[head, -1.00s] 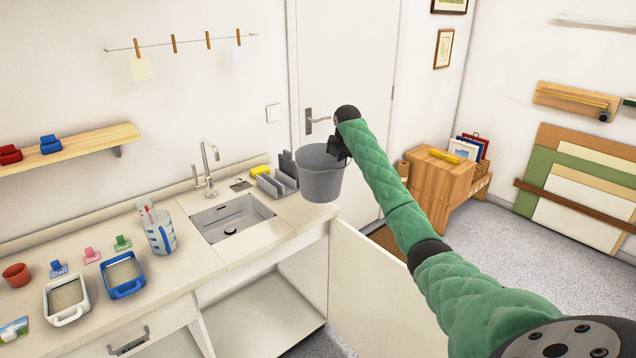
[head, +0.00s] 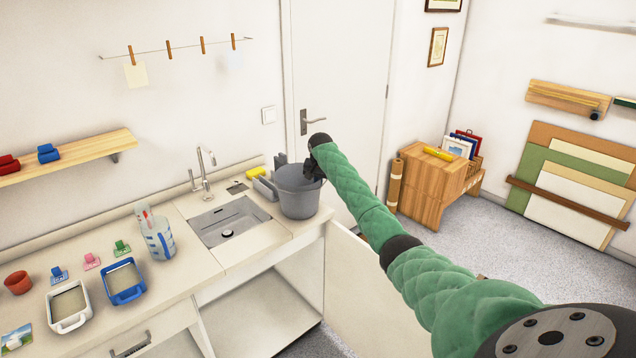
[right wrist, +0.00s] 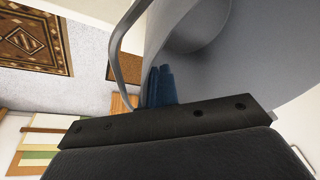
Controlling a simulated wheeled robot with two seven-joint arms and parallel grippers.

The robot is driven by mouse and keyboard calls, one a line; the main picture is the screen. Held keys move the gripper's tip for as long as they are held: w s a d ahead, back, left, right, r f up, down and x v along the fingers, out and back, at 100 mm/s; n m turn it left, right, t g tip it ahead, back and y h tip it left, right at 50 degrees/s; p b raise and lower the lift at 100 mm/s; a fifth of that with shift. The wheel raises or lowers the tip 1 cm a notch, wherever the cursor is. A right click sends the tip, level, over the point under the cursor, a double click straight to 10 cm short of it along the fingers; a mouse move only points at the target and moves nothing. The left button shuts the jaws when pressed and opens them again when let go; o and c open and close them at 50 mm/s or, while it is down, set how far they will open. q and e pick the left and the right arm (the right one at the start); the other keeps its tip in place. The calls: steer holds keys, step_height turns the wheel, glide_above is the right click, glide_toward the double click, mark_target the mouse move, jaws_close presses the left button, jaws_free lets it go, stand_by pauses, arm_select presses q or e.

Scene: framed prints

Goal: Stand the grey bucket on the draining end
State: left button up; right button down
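The grey bucket (head: 297,197) is upright at the draining end (head: 312,224), the strip of worktop right of the sink. Its base looks level with the worktop, but I cannot tell whether its full weight rests there. My right gripper (head: 313,171) is at the bucket's right upper side, shut on it near the rim. In the right wrist view the blue fingertips (right wrist: 160,86) are against the bucket wall (right wrist: 225,65), with a thin curved grey band beside them; the exact grip is partly hidden. My left gripper is out of view.
The sink (head: 229,221) with its tap (head: 204,172) lies left of the bucket. A grey rack (head: 266,187) and yellow sponge (head: 256,172) are close behind it. An open cupboard door (head: 350,290) stands below. A patterned jug (head: 157,236) and trays stand further left.

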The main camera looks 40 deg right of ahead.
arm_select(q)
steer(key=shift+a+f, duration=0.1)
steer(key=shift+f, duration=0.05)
arm_select(e)
steer(key=shift+f, duration=0.15)
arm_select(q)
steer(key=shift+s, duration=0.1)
arm_select(e)
steer(key=c, duration=1.7)
jaws_free()
steer(key=shift+f, duration=0.1)
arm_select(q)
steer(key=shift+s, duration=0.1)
